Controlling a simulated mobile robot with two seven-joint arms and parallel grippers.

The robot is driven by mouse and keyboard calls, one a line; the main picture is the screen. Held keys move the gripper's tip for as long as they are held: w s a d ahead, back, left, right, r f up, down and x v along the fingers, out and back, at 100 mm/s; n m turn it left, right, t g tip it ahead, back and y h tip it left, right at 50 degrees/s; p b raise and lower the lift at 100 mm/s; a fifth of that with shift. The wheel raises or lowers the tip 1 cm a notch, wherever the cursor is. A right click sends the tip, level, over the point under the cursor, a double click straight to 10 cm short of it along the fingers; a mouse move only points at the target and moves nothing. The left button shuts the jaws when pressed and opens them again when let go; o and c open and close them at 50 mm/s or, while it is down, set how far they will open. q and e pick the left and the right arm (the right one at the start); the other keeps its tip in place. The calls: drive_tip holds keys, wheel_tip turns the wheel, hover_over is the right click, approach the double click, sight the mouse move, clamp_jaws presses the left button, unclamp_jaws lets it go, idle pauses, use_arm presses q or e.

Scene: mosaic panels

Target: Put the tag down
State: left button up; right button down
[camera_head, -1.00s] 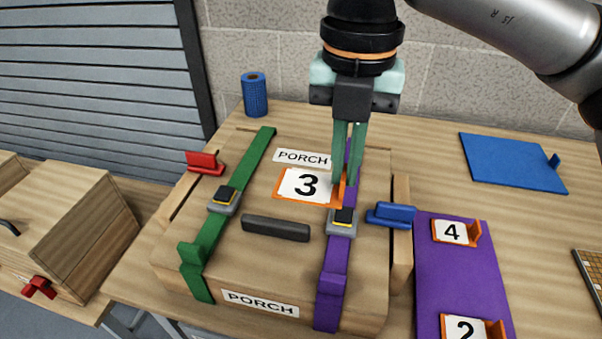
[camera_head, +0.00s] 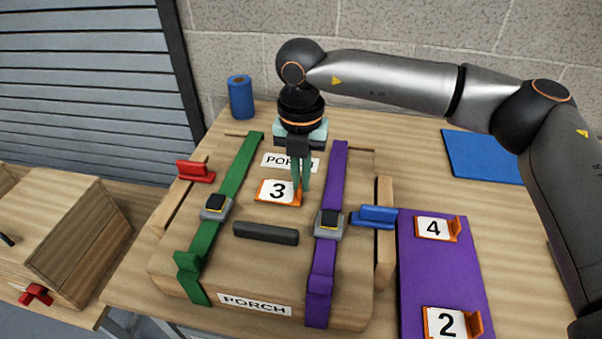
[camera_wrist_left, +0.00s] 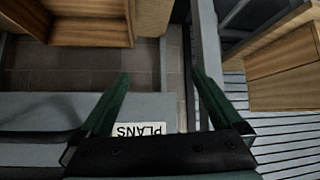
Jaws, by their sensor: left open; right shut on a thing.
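The tag (camera_head: 274,191) is a white plate with a black 3 and an orange edge. It is at the top of the wooden PORCH case (camera_head: 215,271), between the green strap (camera_head: 228,180) and the purple strap (camera_head: 333,180). I cannot tell whether it touches the lid. My right gripper (camera_head: 300,188) points down and is shut on the tag's orange upright tab, which is mostly hidden by the fingers. My left gripper (camera_wrist_left: 158,95) shows in the left wrist view, open and empty, away from the case.
A purple mat (camera_head: 437,283) at the right holds the 4 tag (camera_head: 434,228) and the 2 tag (camera_head: 446,322). A dark handle (camera_head: 265,233) lies below the tag. A blue clamp (camera_head: 375,216) and red clamp (camera_head: 195,171) flank the case. A blue roll (camera_head: 241,97) stands behind.

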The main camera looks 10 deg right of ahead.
drive_tip(key=shift+f, duration=0.15)
drive_tip(key=shift+f+b, duration=0.25)
drive_tip(key=shift+b, duration=0.05)
drive_tip(key=c, duration=1)
unclamp_jaws()
drive_tip(key=shift+r, duration=0.1)
wheel_tip(320, 180, up, 12)
drive_tip(key=shift+r+b, duration=0.2)
drive_tip(key=shift+b, duration=0.15)
